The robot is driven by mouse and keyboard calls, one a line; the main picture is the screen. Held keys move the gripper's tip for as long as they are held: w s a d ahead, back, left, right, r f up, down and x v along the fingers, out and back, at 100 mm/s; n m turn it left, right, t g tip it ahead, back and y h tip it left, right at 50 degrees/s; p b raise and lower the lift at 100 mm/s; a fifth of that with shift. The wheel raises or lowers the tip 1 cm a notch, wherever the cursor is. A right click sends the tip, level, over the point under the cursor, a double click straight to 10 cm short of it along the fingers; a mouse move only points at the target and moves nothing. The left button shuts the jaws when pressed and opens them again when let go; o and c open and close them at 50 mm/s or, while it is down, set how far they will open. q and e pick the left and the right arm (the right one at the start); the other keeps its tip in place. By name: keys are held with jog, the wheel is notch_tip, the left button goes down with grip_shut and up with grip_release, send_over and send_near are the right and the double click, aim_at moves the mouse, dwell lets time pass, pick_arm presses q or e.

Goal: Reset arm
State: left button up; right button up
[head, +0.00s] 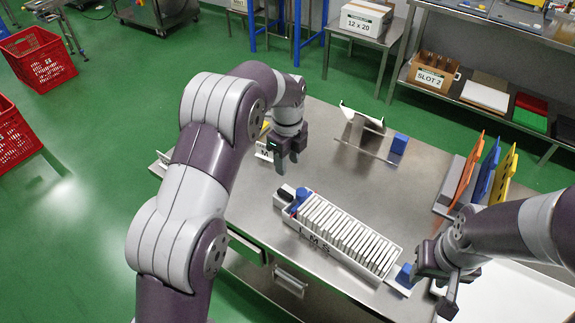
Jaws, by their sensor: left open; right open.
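My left gripper (288,157) is open and empty, pointing down above the back left part of the steel table (330,165). My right gripper (437,290) is open at the table's right front, near the right end of a white tray (342,257). The tray stands along the front edge and holds a row of upright white packets (350,232). Blue and dark pieces (298,198) sit at its left end. A blue block (404,275) is at its right end, close to my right gripper; I cannot tell whether they touch.
Orange, blue and yellow panels (483,170) stand upright in a grey holder at the right. A clear stand with a blue block (399,143) is at the back. A small white sign is partly hidden behind my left gripper. The table's middle is clear. Red crates (38,58) stand on the green floor.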

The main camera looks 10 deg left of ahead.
dwell(0.3)
pick_arm(q)
jog(key=s+a+r+n, duration=0.1)
jog(key=s+n, duration=1)
jog(key=s, duration=0.1)
jog(key=s+a+r+n+t, duration=0.1)
jog(key=s+a+n, duration=0.1)
jog(key=s+n, duration=1)
jog(key=shift+a, duration=0.2)
